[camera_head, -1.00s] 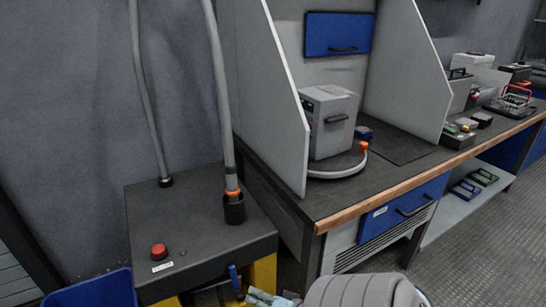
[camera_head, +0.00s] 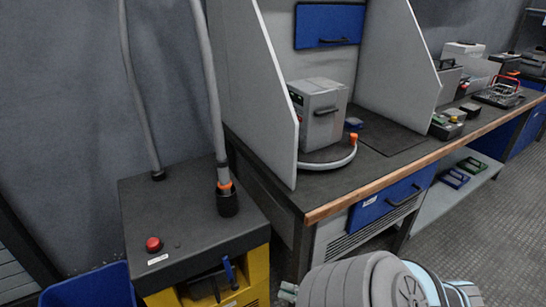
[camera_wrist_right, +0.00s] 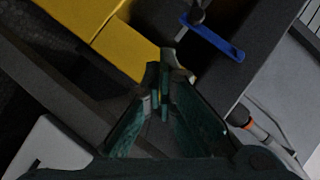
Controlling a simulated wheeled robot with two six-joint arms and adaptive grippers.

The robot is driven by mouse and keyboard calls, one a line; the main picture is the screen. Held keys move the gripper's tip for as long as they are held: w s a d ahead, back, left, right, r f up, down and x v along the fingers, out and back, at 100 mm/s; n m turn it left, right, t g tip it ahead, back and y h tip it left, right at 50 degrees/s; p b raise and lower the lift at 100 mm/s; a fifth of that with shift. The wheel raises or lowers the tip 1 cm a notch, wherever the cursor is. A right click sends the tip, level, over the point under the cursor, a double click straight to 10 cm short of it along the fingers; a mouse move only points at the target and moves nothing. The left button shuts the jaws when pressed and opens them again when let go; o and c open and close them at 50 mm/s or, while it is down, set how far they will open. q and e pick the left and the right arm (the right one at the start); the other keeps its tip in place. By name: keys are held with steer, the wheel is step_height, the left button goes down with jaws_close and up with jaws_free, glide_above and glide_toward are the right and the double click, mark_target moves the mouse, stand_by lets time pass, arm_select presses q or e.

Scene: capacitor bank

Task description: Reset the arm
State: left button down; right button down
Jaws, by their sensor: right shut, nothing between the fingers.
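My right arm (camera_head: 350,284) shows at the bottom edge of the head view, right of the yellow cabinet. My right gripper (camera_head: 288,290) is mostly cut off there, with a small part beside the arm near the cabinet's lower right corner. In the right wrist view the gripper (camera_wrist_right: 164,82) has its green fingers shut together, with nothing between them. Beyond the fingertips are the yellow cabinet panel (camera_wrist_right: 122,42) and a blue lever (camera_wrist_right: 214,38); I cannot tell whether the fingertips touch anything. My left gripper is in neither view.
The yellow cabinet (camera_head: 250,268) has a dark top with a red button (camera_head: 153,244) and a hose (camera_head: 215,110). A wooden-edged workbench (camera_head: 350,196) holds a grey box (camera_head: 318,112) between partitions. A blue bin (camera_head: 90,290) stands at lower left. The floor at right is clear.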

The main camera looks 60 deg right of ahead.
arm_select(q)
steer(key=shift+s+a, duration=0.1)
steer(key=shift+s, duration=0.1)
arm_select(e)
steer(key=shift+s, duration=0.65)
